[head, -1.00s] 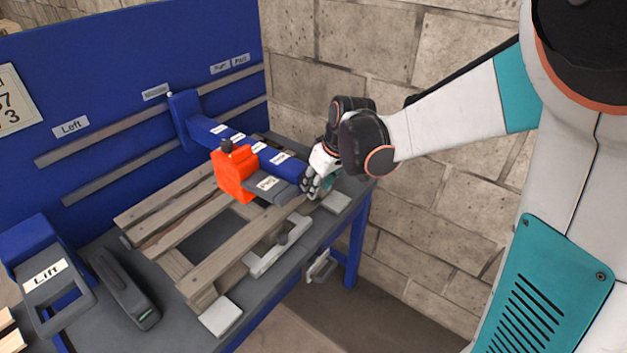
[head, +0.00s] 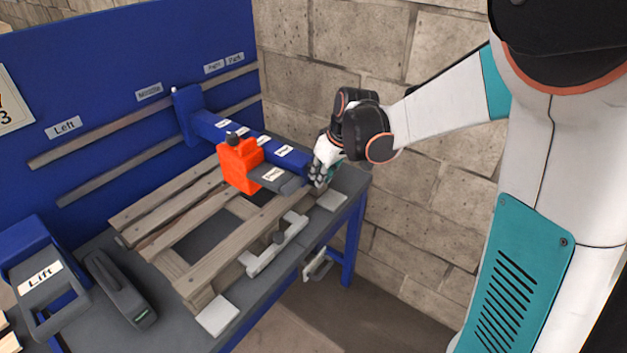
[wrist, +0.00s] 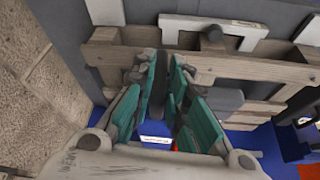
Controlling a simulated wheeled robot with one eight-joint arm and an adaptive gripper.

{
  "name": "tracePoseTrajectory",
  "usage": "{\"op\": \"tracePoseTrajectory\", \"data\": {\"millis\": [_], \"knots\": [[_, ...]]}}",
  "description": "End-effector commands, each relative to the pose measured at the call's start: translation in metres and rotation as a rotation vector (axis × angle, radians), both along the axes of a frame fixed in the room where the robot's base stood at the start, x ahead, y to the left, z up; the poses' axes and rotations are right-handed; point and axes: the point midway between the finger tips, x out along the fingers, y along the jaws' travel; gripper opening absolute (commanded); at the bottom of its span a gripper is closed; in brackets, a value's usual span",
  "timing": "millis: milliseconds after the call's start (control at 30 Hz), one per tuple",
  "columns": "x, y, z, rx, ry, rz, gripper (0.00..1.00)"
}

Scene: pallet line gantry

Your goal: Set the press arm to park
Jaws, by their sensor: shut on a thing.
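The press arm (head: 293,160) is a blue beam with small white labels, reaching from an upright blue carriage (head: 187,115) on the back panel's rails out over the pallet. An orange block (head: 238,165) with a dark knob and a grey labelled plate sits on the beam. The carriage stands between the "Middle" label (head: 149,92) and the "Right" label (head: 214,67); the "Park" label (head: 235,58) is farther right. My gripper (head: 315,179) is shut at the beam's front end. In the wrist view its teal fingers (wrist: 165,95) close around a dark grip, partly hidden.
A wooden pallet (head: 196,208) lies on the grey bench beneath the beam. A grey "Lift" handle (head: 40,280) and a dark handheld device (head: 120,288) are at left. A light metal bracket (head: 272,255) lies along the pallet's front. A block wall (head: 420,200) bounds the right.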

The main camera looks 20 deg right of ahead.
Motion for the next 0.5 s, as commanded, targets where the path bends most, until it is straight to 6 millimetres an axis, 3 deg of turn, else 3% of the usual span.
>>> {"op": "tracePoseTrajectory", "data": {"millis": [500], "knots": [[0.104,-0.145,0.001,0.002,-0.001,-0.008,0.00]]}}
